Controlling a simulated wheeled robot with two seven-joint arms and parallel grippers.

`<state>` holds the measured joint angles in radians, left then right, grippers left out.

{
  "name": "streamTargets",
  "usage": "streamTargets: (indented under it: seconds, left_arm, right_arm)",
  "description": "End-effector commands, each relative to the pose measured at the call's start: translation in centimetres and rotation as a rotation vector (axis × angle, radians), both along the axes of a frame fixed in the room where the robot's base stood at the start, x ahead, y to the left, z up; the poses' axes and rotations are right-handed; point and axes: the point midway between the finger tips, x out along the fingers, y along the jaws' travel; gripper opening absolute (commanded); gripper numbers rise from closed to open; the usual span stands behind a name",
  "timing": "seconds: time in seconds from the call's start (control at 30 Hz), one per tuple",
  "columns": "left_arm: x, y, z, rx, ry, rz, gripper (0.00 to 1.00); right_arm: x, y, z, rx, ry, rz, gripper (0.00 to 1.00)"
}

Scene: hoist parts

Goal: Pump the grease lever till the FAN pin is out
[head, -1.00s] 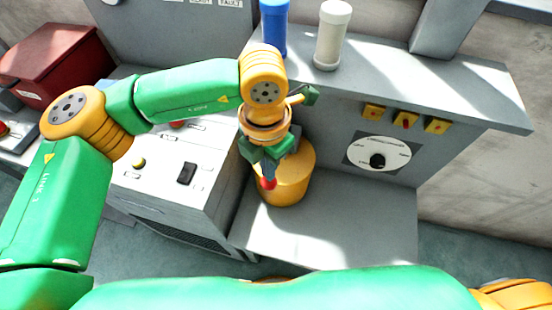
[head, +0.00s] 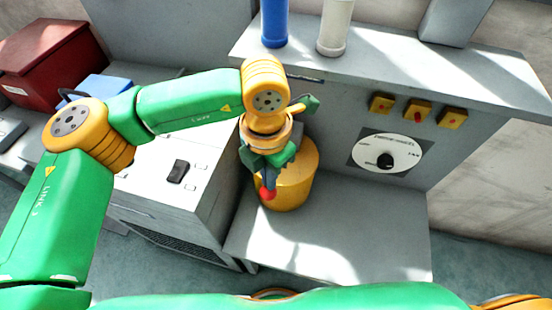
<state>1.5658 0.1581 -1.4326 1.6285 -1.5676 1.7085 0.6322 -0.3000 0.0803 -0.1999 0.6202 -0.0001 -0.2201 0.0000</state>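A yellow grease pot (head: 293,187) stands on the low grey shelf. The red knob (head: 267,194) of its lever shows at the pot's left front. My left gripper (head: 266,182) points down at the knob, with its fingers around or just above it; I cannot tell whether they grip it. The rest of the lever is hidden behind the gripper and pot. A white round dial (head: 387,154) with a black centre knob is on the grey panel to the right; its lettering is too small to read surely. I cannot make out a pin. My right gripper is not in view.
Three yellow switch blocks (head: 417,110) sit above the dial. A blue cylinder (head: 274,22) and a white cylinder (head: 335,27) stand on the upper ledge. A grey cabinet (head: 185,215) is left of the pot. The shelf's front right is clear.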

Motion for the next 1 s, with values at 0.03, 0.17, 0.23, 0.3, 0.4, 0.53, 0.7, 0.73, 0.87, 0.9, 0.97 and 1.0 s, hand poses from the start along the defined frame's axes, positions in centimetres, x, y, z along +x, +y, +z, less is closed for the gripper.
streamTargets:
  seconds: [0.03,0.17,0.23,0.3,0.4,0.53,0.7,0.73,0.87,0.9,0.97,1.0]
  left_arm:
    - [0.1,0.0,-0.6,0.000,-0.001,0.000,0.00]
    - [0.1,0.0,-1.4,0.000,-0.001,0.000,0.00]
    - [0.2,-0.1,-1.8,0.000,-0.001,0.000,0.00]
    - [0.2,-0.1,-2.2,0.000,-0.001,0.000,0.00]
    - [0.2,-0.1,-1.9,0.000,-0.001,0.000,0.00]
    - [0.2,-0.1,-1.8,0.000,-0.001,0.001,0.00]
    - [0.1,0.0,-0.4,0.000,-0.001,0.001,0.00]
    - [0.1,0.0,0.0,-0.001,-0.001,0.001,0.00]
    - [-0.1,0.0,1.7,-0.001,-0.001,0.001,0.00]
    - [-0.1,0.0,2.2,0.000,-0.001,0.001,0.00]
    - [-0.2,0.1,3.0,0.001,-0.001,0.001,0.00]
    - [-0.2,0.1,3.5,0.001,-0.001,0.000,0.00]
  right_arm:
    - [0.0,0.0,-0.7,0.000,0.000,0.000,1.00]
    - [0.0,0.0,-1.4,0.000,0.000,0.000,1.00]
    - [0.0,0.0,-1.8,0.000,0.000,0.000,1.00]
    - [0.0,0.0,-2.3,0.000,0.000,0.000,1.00]
    - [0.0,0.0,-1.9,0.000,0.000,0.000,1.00]
    - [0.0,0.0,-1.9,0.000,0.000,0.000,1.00]
    - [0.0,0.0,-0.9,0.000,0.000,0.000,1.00]
    - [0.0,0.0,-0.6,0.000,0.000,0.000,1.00]
    - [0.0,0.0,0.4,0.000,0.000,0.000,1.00]
    - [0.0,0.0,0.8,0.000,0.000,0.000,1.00]
    - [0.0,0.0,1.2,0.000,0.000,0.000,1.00]
    - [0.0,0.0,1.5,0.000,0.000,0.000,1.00]
